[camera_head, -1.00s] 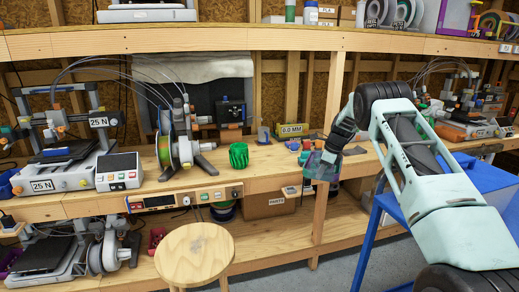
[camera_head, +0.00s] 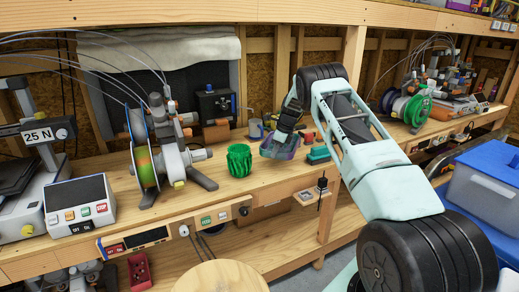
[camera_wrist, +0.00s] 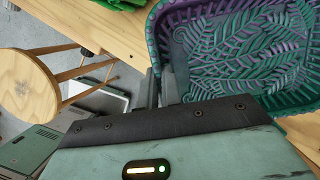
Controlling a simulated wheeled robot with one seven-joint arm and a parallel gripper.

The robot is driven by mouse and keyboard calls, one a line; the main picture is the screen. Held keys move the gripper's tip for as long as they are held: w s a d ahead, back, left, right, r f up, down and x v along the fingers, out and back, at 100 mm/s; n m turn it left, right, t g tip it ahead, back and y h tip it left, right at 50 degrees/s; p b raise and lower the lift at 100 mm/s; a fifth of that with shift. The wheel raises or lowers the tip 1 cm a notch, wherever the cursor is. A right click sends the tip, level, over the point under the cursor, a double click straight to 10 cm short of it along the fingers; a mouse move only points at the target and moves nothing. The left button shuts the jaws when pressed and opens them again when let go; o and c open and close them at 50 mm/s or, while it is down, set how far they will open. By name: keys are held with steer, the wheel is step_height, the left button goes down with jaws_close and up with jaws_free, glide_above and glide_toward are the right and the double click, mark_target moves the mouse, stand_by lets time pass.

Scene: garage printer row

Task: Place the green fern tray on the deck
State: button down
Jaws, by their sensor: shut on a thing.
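The green fern tray (camera_wrist: 245,45) fills the upper right of the wrist view. It is shallow, teal-green with purple patches, and has a raised leaf pattern and a ribbed rim. My gripper (camera_wrist: 161,80) is shut on its near left wall. In the head view the tray (camera_head: 283,152) is small and partly hidden behind my gripper (camera_head: 272,142). It appears over the bench, right of a green ribbed pot (camera_head: 239,160); I cannot tell whether it touches the wood. I cannot tell for sure which surface is the deck.
The wooden bench top (camera_head: 215,200) has a bare strip at the front. A spool holder (camera_head: 165,155) stands left of the pot, and a control box (camera_head: 80,205) further left. Small items, including a green block (camera_head: 318,155), lie near the tray. A stool (camera_head: 222,278) stands in front.

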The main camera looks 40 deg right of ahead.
steer(key=shift+w+f, duration=0.4)
steer(key=shift+w, duration=0.15)
steer(key=shift+f+b, duration=2.3)
steer(key=shift+f, duration=1)
steer(key=shift+f, duration=0.55)
steer(key=c, duration=1.5)
jaws_free()
steer(key=shift+a, duration=0.1)
steer(key=shift+s, duration=0.1)
steer(key=b+v, duration=0.2)
steer(key=v, duration=1.5)
steer(key=shift+r+b, duration=0.25)
steer(key=shift+b, duration=0.05)
